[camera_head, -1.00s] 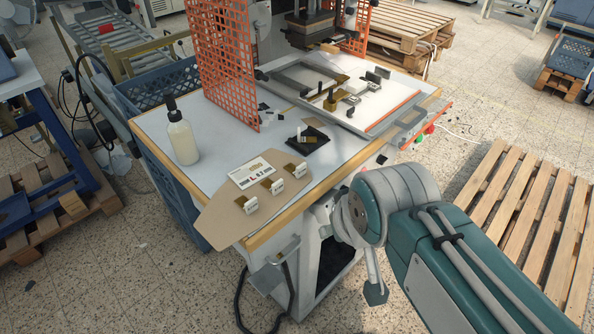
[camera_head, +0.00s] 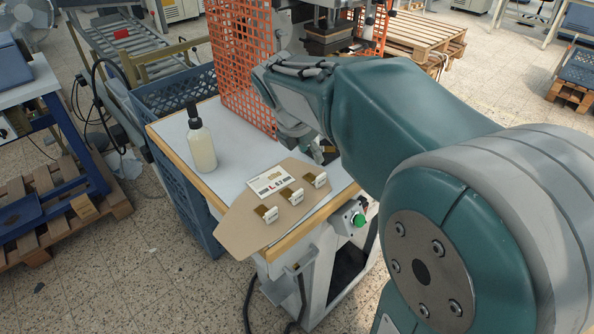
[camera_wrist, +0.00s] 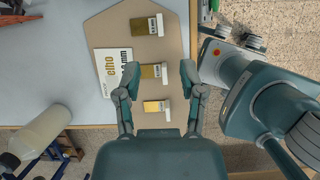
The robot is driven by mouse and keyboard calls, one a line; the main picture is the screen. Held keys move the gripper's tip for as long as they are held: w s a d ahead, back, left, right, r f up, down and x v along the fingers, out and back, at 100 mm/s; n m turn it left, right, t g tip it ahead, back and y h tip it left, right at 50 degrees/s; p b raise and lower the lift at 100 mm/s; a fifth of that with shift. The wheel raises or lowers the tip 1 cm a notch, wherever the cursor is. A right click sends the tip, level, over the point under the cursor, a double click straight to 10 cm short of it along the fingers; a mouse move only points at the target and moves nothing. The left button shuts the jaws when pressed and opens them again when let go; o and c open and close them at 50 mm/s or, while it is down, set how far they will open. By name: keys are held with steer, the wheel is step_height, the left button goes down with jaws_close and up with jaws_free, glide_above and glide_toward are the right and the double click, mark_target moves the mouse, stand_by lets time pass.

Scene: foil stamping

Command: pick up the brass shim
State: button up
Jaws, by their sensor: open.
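Several brass pieces are in view; three brass shims with white tags lie in a row on a tan board (camera_head: 240,232): a near-left shim (camera_head: 270,212), a middle shim (camera_head: 293,196) and a far-right shim (camera_head: 315,180). The wrist view shows all three from above: one at the top (camera_wrist: 144,27), one in the middle (camera_wrist: 150,71) and a lighter one at the bottom (camera_wrist: 154,106). The tag print is too small to read surely. My gripper (camera_wrist: 160,74) is open, its fingertips either side of the middle shim in that view. Its height above the board is unclear.
A white printed card (camera_head: 270,181) lies on the board beside the shims. A dropper bottle (camera_head: 201,146) stands at the table's left. An orange mesh guard (camera_head: 236,70) rises behind. My arm hides much of the table's right side.

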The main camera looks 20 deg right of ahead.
mark_target(321, 175)
steer(key=shift+n, duration=0.3)
steer(key=x, duration=0.6)
steer(key=shift+w+d+f, duration=0.15)
steer(key=shift+w, duration=0.05)
steer(key=x, duration=0.4)
steer(key=shift+s+f, duration=0.1)
steer(key=shift+f, duration=0.2)
jaws_close()
